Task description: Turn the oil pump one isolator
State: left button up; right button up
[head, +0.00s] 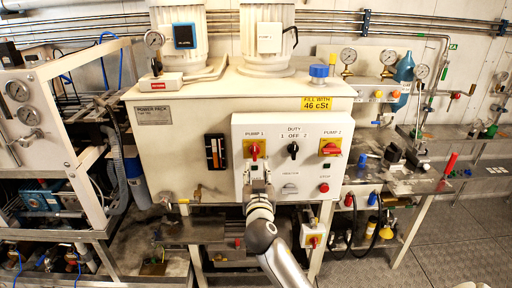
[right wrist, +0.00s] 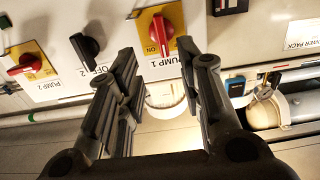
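My right gripper (head: 257,181) is just below the isolator in the head view. In the right wrist view, the gripper (right wrist: 157,55) is open, its fingertips apart and empty, with the handle beyond and between them. No contact is visible. My left gripper is not in view.
The black duty switch (head: 293,149) and the pump two isolator (head: 330,149) sit to the right on the same panel. A grey switch (head: 290,188) and a red stop button (head: 324,187) are lower down. A black-and-orange gauge (head: 215,151) is left of the panel.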

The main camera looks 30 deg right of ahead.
aim_at(255, 152)
jog(key=p+x, duration=0.1)
jog(key=x, duration=0.5)
jog(key=p+x, duration=0.1)
jog(key=x, duration=0.2)
jog(key=shift+r+p, duration=0.3)
jog(key=shift+w+d, duration=0.2)
jog(key=shift+w, duration=0.35)
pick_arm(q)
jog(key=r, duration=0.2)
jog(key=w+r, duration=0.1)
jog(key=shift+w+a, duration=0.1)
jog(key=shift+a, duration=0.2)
pick_arm(e)
jog(key=shift+w+d+f, duration=0.1)
jog(key=shift+w+d, duration=0.1)
jog(key=shift+w, duration=0.05)
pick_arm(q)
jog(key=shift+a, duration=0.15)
pick_arm(e)
grip_shut()
